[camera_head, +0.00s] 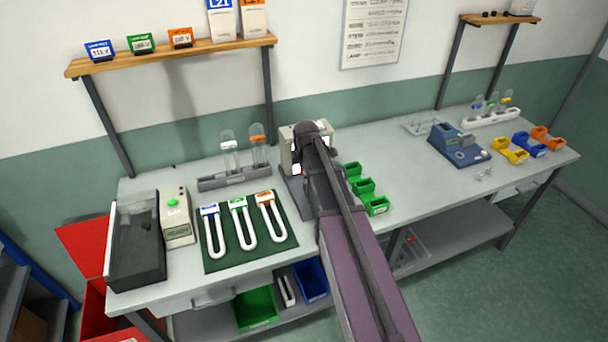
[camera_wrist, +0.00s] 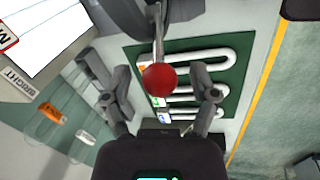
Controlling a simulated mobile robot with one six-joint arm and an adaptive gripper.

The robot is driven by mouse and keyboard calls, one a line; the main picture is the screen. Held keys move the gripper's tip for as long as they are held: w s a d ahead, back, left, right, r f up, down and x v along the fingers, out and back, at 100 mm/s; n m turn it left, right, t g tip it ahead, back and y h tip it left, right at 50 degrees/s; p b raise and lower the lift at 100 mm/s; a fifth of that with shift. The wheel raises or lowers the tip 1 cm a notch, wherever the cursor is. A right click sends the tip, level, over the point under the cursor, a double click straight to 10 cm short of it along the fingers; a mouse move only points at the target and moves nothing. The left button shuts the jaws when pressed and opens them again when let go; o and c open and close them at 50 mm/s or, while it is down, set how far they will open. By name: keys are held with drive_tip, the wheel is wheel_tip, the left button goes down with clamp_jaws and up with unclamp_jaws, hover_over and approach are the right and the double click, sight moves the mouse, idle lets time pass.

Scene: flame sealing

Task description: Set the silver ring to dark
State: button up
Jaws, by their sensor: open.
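The device with the lit white screen (camera_wrist: 45,35) stands at the upper left in the wrist view. A "BRIGHT" label (camera_wrist: 18,82) shows on its side. A grey curved part (camera_wrist: 125,12) at the top edge may be the silver ring, but it is cut off. A thin metal stalk with a red ball (camera_wrist: 160,80) shows just below it. My gripper (camera_wrist: 148,75) is open, with one finger on each side of the ball in this view; I see no contact. In the head view my arm hides most of the device (camera_head: 287,140).
A green mat (camera_head: 215,258) with several white U-shaped tubes lies left of my arm. A tube rack (camera_head: 235,179) stands behind it. Green bins (camera_head: 377,206) sit on the right. A blue machine (camera_head: 458,145) stands farther right. Clear bench lies between them.

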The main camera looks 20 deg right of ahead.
drive_tip(key=shift+c, duration=0.2)
clamp_jaws()
